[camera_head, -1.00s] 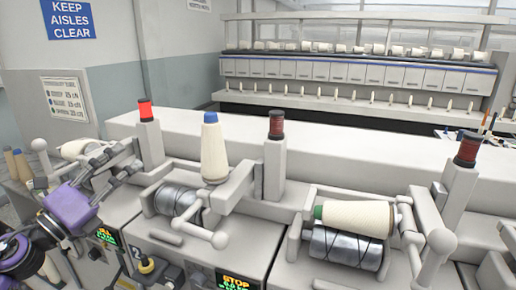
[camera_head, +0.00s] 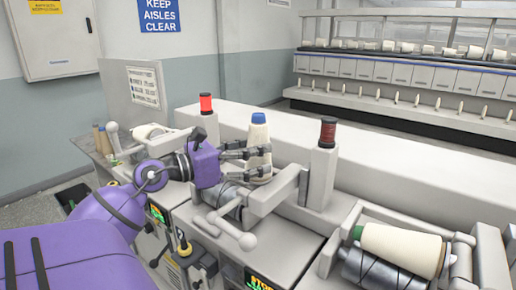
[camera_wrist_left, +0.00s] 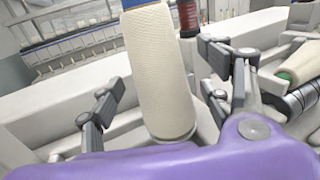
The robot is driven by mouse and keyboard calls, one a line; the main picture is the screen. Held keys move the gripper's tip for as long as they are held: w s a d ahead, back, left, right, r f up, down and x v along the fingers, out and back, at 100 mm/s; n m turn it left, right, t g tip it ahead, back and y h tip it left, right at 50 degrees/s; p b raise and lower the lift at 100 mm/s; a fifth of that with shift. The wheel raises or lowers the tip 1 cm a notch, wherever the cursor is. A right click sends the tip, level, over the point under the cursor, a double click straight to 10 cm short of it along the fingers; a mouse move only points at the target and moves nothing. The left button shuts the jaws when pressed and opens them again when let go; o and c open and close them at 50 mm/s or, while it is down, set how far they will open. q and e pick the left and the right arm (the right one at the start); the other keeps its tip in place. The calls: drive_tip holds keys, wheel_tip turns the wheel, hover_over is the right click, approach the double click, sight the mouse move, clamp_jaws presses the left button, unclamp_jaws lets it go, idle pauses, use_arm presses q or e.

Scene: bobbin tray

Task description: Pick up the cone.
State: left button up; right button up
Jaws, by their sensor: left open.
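A cream yarn cone with a blue tip (camera_head: 259,133) stands upright on the winding machine, behind the lit red lamp's neighbouring grey drum. It fills the middle of the left wrist view (camera_wrist_left: 158,75), leaning slightly in that picture. My left gripper (camera_head: 256,162) is open, its dark fingers level with the cone's lower part. In the left wrist view one finger is on each side of the cone, with gaps visible, and nothing is gripped. The cone's base is partly hidden by the fingers in the head view. My right gripper is not in view.
A red lamp (camera_head: 206,104) on a post stands left of the cone, and a dark red one (camera_head: 327,133) stands right. A second cone with a green end (camera_head: 400,248) lies on a drum at the lower right. Levers with round knobs (camera_head: 246,241) stick out in front.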

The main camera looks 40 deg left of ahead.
use_arm(q)
drive_tip(key=shift+w+d+r, duration=0.15)
drive_tip(key=shift+w+r, duration=0.05)
drive_tip(key=shift+w, duration=0.4)
drive_tip(key=shift+w+f, duration=0.2)
drive_tip(key=shift+w, duration=0.15)
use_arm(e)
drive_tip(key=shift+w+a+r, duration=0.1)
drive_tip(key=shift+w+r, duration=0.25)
use_arm(q)
drive_tip(key=shift+d, duration=0.1)
drive_tip(key=c, duration=1.3)
drive_tip(key=shift+r, duration=0.1)
